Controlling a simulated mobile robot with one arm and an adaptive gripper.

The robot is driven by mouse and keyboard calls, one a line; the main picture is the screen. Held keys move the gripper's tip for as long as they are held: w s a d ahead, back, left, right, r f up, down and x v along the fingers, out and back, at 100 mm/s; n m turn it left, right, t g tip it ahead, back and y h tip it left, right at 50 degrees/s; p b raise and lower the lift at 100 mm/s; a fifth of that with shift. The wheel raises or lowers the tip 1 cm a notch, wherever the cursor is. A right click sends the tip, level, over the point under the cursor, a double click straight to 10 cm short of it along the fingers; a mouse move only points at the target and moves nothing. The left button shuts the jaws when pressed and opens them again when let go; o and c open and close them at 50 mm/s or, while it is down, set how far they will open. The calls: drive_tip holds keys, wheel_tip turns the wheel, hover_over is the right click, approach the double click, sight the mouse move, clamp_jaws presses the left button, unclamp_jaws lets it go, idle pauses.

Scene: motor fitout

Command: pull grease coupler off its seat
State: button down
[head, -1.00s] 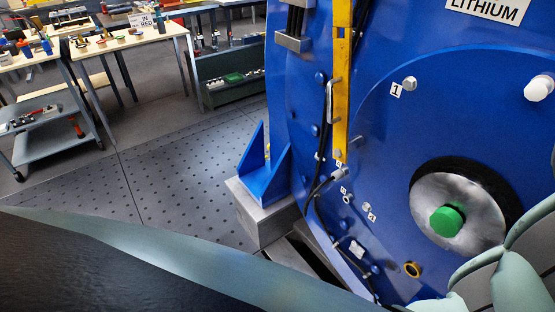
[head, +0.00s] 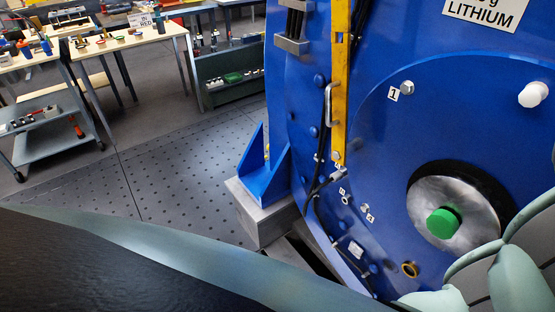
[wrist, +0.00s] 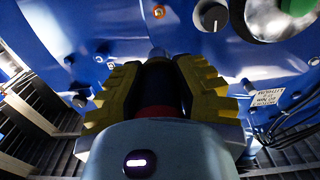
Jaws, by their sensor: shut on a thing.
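In the wrist view my gripper (wrist: 160,88) has its ridged yellow fingers closed around a dark cylinder with a red band, which I take to be the grease coupler (wrist: 158,112). Its far end points at the blue motor face (wrist: 115,28), where a small grey metal fitting (wrist: 158,53) shows. I cannot tell whether the coupler still touches its seat, as the fingers hide much of the joint. In the head view the gripper and coupler are hidden; only my pale arm links show at lower right. The motor (head: 400,140) fills the right side there.
A green-capped shaft hub (head: 443,222) and a brass ring (head: 409,269) sit on the motor face. A yellow bar (head: 340,90) and black cables run down its left side. Workbenches (head: 125,40) and a grey cart (head: 55,140) stand far left. The perforated floor between is clear.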

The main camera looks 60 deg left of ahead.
drive_tip(key=shift+s, duration=2.15)
